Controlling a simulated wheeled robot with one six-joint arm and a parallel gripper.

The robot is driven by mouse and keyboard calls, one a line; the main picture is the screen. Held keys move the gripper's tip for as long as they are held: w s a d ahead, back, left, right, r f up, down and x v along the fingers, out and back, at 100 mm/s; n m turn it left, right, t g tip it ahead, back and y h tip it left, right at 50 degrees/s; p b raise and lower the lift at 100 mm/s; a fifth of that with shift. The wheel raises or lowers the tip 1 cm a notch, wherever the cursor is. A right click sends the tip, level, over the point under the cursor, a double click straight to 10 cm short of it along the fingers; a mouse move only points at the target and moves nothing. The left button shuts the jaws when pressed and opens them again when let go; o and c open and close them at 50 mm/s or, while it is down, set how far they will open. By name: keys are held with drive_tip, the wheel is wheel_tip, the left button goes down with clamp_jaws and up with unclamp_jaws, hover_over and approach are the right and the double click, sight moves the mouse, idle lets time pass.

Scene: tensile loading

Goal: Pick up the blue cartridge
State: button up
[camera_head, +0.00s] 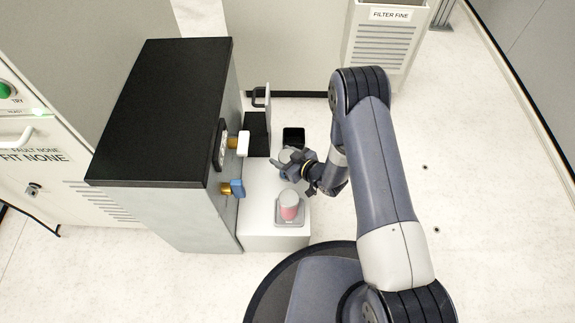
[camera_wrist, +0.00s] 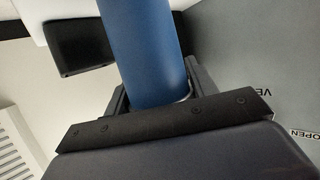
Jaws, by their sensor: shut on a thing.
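In the wrist view the blue cartridge (camera_wrist: 143,45) is a smooth blue cylinder between the two fingers of my gripper (camera_wrist: 155,90). The fingers are shut on its sides. In the head view my gripper (camera_head: 303,168) is over the low white stand beside the black-topped cabinet. There the cartridge is mostly hidden by my gripper, and only a pale round top shows beside the fingers. I cannot tell whether its base touches the stand.
A pink cartridge with a pale top (camera_head: 289,206) stands on a tray at the near end of the white stand (camera_head: 262,225). A black square holder (camera_head: 293,137) lies beyond my gripper. The black-topped cabinet (camera_head: 165,110) with white (camera_head: 243,143) and blue (camera_head: 237,188) handles stands close on the left.

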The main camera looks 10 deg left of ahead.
drive_tip(key=shift+c, duration=0.8)
drive_tip(key=shift+r, duration=0.1)
